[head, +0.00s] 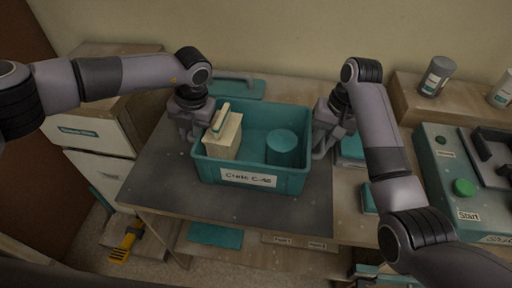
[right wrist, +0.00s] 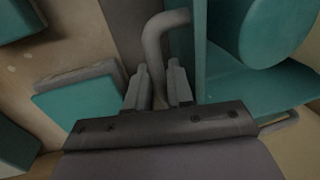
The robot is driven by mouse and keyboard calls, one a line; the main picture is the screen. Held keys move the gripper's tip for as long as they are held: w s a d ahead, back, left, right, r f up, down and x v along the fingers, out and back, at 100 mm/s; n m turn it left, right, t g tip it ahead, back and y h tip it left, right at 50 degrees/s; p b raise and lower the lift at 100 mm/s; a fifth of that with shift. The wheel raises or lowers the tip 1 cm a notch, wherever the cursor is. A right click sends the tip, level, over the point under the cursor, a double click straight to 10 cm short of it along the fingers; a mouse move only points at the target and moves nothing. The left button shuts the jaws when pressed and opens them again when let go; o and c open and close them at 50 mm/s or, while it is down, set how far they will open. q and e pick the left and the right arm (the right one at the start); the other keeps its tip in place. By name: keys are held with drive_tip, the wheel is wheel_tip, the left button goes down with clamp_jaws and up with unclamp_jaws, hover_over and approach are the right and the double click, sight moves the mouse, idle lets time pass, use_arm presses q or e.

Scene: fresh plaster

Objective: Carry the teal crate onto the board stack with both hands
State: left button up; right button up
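The teal crate (head: 292,184), labelled on its front, sits upright on the dark grey table surface. My right gripper (head: 320,142) is at the right side. In the right wrist view its fingers (right wrist: 158,92) lie close on both sides of the crate's grey tube handle (right wrist: 152,45). I cannot tell for certain which thing is the board stack.
Teal flat pieces (head: 351,150) lie right of the crate, and another (head: 236,88) behind it. A machine with a green button (head: 464,187) stands at the right, below a shelf with a grey can (head: 436,76). A drawer cabinet (head: 95,133) stands left. Bare surface (head: 160,180) lies left of the crate.

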use_arm(q)
clamp_jaws()
use_arm(e)
clamp_jaws()
use_arm(q)
drive_tip(key=shift+w+r, duration=0.1)
drive_tip(key=shift+r, duration=0.05)
use_arm(e)
drive_tip(key=shift+w+r, duration=0.1)
drive_tip(key=shift+r, duration=0.05)
use_arm(q)
drive_tip(key=shift+r, duration=0.15)
use_arm(e)
drive_tip(key=shift+r, duration=0.15)
